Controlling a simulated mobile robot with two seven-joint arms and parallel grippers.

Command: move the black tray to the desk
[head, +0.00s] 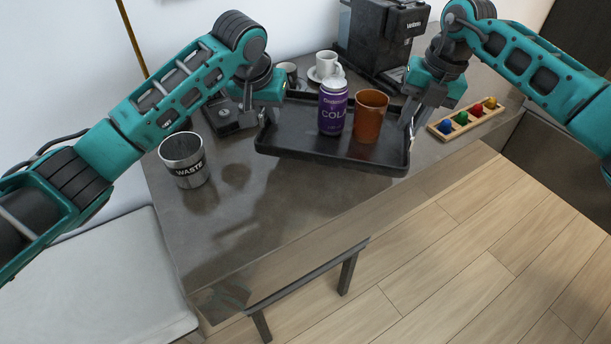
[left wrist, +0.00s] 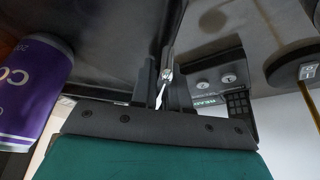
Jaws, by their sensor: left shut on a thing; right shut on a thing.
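The black tray (head: 300,151) is in the head view, at or just above the dark desk top (head: 240,225); I cannot tell whether it touches. A purple cola can (head: 332,108) and an orange-brown cup (head: 369,118) stand upright on it. My left gripper (head: 268,114) is shut on the tray's left edge. My right gripper (head: 408,122) is shut on its right edge. In the left wrist view the can (left wrist: 30,85) shows at the left, and my left gripper's fingers (left wrist: 165,80) close on the tray's dark rim.
A metal waste bin (head: 186,162) stands left of the tray. A wooden board with coloured pegs (head: 466,119) lies right. The desk's front area is bare.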

